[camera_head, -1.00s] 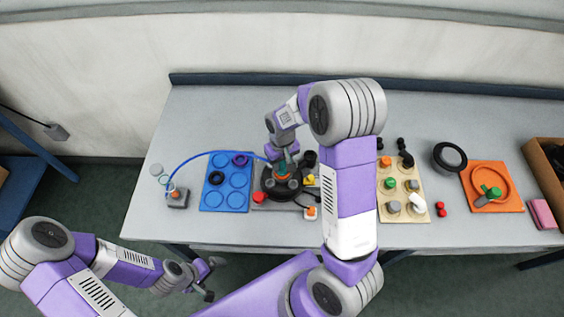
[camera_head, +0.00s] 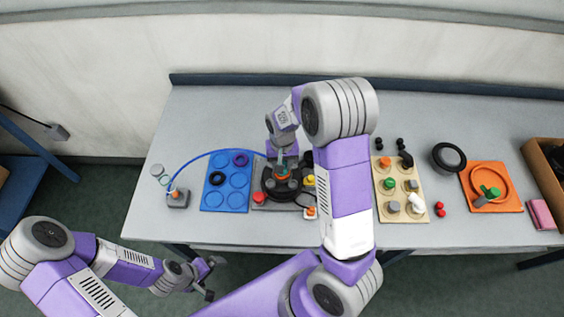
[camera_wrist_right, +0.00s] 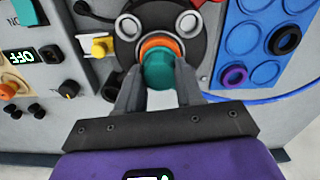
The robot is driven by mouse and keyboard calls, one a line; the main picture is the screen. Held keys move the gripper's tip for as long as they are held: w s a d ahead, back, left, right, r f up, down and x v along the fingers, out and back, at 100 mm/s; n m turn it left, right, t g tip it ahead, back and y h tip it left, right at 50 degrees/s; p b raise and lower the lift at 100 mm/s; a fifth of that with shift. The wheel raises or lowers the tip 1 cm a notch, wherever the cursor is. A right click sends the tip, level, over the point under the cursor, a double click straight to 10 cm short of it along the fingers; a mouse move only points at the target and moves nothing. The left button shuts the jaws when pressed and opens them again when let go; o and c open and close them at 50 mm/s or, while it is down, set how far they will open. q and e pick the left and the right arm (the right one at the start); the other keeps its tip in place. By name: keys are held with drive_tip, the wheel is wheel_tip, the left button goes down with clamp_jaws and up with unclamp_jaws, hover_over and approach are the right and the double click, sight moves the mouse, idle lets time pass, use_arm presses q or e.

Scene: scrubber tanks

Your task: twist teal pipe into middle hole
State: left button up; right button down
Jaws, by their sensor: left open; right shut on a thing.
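The teal pipe (camera_wrist_right: 158,70) is between the fingers of my right gripper (camera_wrist_right: 155,85), which is shut on it. An orange ring (camera_wrist_right: 160,44) shows at the pipe's far end, over the round black tank top (camera_wrist_right: 192,50). The pipe stands over the middle of the black top, between grey caps; its lower end and the middle hole are hidden. In the head view the right gripper (camera_head: 283,168) reaches down onto the black tank top (camera_head: 268,190). My left gripper (camera_head: 212,278) is open and empty, off the table's front edge.
A blue tray (camera_head: 211,203) with rings lies left of the tank, with a blue hose (camera_head: 190,160) arching over it. Red (camera_head: 259,198) and yellow controls flank the tank. A beige board (camera_head: 411,211) and an orange board (camera_head: 508,203) lie to the right.

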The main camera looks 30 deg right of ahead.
drive_tip(key=shift+m, duration=0.5)
drive_tip(key=shift+m, duration=0.6)
drive_tip(key=shift+f, duration=0.25)
unclamp_jaws()
idle(0.6)
drive_tip(key=shift+r, duration=0.1)
drive_tip(key=shift+r+p, duration=3.05)
drive_tip(key=shift+r, duration=0.45)
